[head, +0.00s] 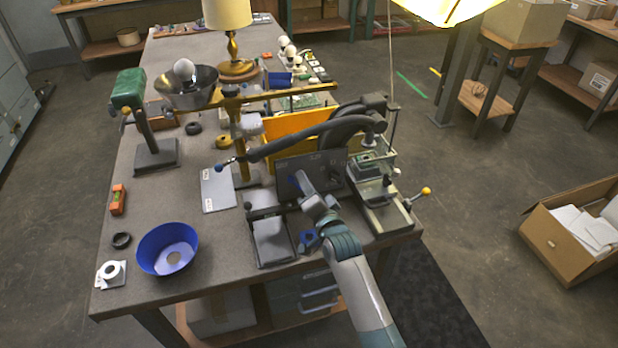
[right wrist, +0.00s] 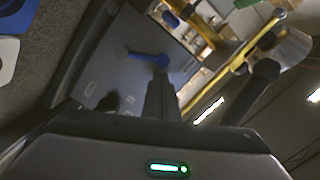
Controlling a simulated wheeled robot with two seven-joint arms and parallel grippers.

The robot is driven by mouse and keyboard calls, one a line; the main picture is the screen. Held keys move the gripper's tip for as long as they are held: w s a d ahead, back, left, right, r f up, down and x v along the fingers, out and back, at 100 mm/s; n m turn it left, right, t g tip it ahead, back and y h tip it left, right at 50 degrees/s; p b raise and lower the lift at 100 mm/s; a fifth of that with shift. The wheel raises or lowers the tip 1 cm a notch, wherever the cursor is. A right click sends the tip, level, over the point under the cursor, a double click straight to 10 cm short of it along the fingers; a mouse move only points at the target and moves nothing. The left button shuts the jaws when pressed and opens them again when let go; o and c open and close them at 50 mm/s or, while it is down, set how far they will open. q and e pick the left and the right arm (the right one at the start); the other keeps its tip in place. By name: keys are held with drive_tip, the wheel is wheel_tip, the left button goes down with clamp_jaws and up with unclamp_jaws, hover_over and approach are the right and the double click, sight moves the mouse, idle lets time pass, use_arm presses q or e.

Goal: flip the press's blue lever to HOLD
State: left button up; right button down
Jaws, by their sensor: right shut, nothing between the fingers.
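The press has an upright dark panel (head: 290,166) near the front edge of the bench. The blue lever (head: 293,181) is on the panel, partly hidden by my right gripper (head: 303,181). In the right wrist view the lever (right wrist: 143,56) runs left from a round hub on the grey panel (right wrist: 125,75). My right gripper (right wrist: 160,82) is shut and empty, its tips beside the hub end of the lever. I cannot tell whether they touch it. The panel's small pale labels are too small to read. My left gripper is out of view.
A long black press handle (head: 290,143) with a blue knob reaches left above the panel. A blue bowl (head: 167,248) stands at the bench's front left. A lamp with a cream shade (head: 227,13) stands behind. A yellow bin (head: 297,124) is behind the panel.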

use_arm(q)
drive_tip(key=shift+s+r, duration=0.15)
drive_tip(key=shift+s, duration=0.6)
use_arm(e)
drive_tip(key=shift+s+a+n, duration=0.15)
drive_tip(key=shift+a+n, duration=0.15)
drive_tip(key=shift+n, duration=0.2)
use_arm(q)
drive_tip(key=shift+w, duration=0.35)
use_arm(e)
drive_tip(key=shift+f, duration=0.1)
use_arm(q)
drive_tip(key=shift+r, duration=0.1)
use_arm(e)
drive_tip(key=shift+s, duration=0.1)
